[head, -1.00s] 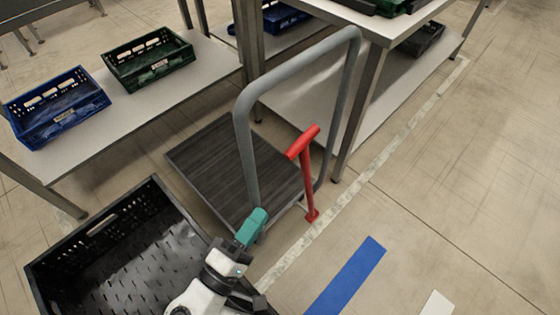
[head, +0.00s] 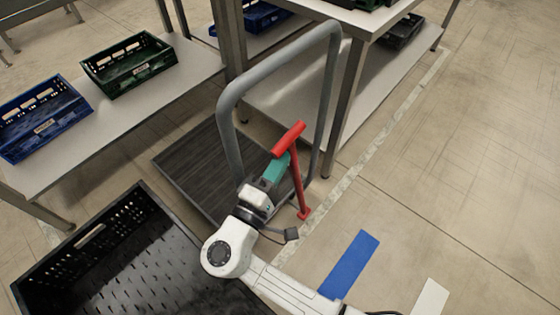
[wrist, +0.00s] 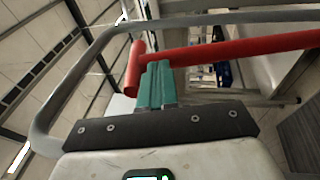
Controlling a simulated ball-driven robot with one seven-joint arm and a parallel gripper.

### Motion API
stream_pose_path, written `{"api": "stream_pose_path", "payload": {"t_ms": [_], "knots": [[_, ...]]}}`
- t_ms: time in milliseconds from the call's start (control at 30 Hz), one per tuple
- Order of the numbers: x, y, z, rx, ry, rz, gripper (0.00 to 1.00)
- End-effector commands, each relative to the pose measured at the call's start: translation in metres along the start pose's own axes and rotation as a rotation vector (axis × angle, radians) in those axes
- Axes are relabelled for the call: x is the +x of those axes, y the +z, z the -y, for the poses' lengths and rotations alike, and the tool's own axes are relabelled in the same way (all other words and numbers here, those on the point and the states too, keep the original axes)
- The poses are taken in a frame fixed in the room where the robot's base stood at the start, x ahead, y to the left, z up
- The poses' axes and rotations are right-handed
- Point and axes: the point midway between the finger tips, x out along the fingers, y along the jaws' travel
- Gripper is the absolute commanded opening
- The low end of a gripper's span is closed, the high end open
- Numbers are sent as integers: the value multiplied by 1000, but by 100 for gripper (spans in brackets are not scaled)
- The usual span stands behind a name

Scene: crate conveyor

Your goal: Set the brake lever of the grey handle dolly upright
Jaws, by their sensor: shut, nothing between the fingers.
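The grey handle dolly has a dark ribbed deck (head: 185,168) and a tall grey hoop handle (head: 229,135). Its red brake lever (head: 298,188) has a bar-shaped grip on top and stands beside the hoop, looking near upright in the head view. My gripper (head: 281,163), with teal fingers, is shut and empty. Its fingertips are just below the red grip and beside the shaft. In the wrist view the fingertips (wrist: 158,66) are close to the corner where the red shaft (wrist: 230,51) meets the grip (wrist: 135,70). I cannot tell whether they touch.
A large black crate (head: 85,233) is at the lower left, near my arm. A table (head: 100,122) with blue and green crates stands at the left. Another table's leg (head: 347,108) is close behind the hoop. Floor is open at the right, with a blue strip (head: 349,264).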

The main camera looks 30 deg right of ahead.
Motion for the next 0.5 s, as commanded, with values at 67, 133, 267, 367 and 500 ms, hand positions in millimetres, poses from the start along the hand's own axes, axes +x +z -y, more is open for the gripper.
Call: {"api": "stream_pose_path", "payload": {"t_ms": [67, 133, 267, 367, 500], "knots": [[2, 0, 0, 0, 0, 0, 0], [3, 0, 0, 0, 0, 0, 0], [3, 0, 0, 0, 0, 0, 0], [3, 0, 0, 0, 0, 0, 0], [17, 3, -3, 1, -20, 4, 0]]}}
